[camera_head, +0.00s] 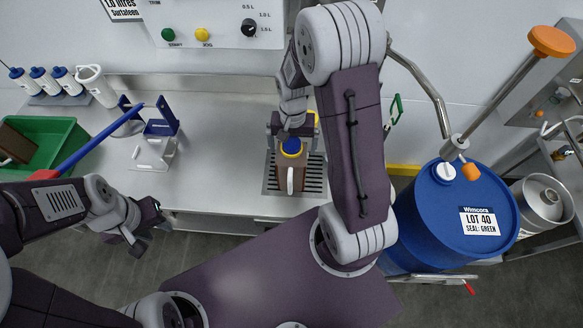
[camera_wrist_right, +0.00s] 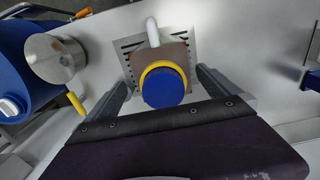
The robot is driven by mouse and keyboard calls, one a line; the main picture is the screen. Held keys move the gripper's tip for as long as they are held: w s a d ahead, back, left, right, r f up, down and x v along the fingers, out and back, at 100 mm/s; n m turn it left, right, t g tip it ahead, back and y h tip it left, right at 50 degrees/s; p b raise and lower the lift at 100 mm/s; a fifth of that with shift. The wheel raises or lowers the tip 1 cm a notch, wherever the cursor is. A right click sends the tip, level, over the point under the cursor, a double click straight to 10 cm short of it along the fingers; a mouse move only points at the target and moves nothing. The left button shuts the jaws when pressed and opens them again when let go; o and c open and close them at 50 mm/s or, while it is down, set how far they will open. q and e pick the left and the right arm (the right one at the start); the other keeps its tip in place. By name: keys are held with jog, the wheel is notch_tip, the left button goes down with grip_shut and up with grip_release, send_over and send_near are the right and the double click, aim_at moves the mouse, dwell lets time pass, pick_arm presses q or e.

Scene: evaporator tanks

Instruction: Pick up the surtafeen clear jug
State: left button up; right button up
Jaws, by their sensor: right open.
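A jug (camera_head: 290,174) with brownish sides, a pale handle and a blue round top in a yellow ring stands on the slotted drain plate in the counter. It shows from above in the right wrist view (camera_wrist_right: 164,86), its handle pointing away. Its label, if any, is hidden. My right gripper (camera_head: 291,128) is open at the jug's top, fingers apart on either side of it; I cannot tell whether they touch it. My left gripper (camera_head: 145,229) hangs at the counter's front edge, its fingers apart and empty.
A white jug (camera_head: 97,86) stands at the back left beside several blue-and-white bottles (camera_head: 43,81). A green tray (camera_head: 62,139) and a blue-and-white stand (camera_head: 157,143) are on the left. A blue drum (camera_head: 440,214) stands right. A dosing panel (camera_head: 208,22) is on the wall.

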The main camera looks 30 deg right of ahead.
aim_at(291, 169)
jog(key=f, duration=0.4)
jog(key=shift+s+a+f, duration=0.15)
jog(key=shift+s+a, duration=0.05)
jog(key=shift+a, duration=0.1)
jog(key=shift+w+f, duration=0.1)
jog(key=shift+f, duration=0.25)
jog(key=shift+d+r, duration=0.1)
jog(key=c, duration=1.8)
jog(key=shift+w, duration=0.1)
